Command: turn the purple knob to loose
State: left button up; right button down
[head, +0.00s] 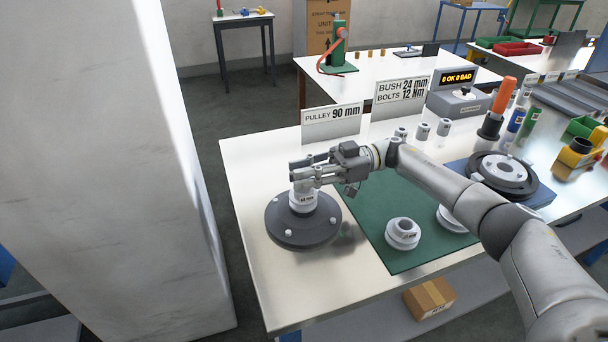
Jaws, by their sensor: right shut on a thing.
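I see no purple knob in the head view. My right gripper (301,174) reaches in from the right and is shut on the top of a white labelled cylinder (304,201). The cylinder stands upright at the middle of a dark grey round base (296,232) with small pale bolt heads on it. The fingers cover the top of the cylinder. The label is too small to read surely. My left gripper is not in view.
A green mat (408,257) holds a white flanged bush (402,234). A dark pulley (503,174) is at the right. Signs reading "PULLEY 90 mm" (331,122) and "BUSH 24 mm" (401,94) stand behind. A white pillar (110,170) rises at the left.

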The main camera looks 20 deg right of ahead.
jog(key=c, duration=1.5)
grip_release()
jog(key=shift+a, duration=0.1)
jog(key=shift+w+d, duration=0.15)
jog(key=shift+d, duration=2.85)
jog(key=shift+w+d, duration=0.15)
jog(key=shift+d, duration=2.85)
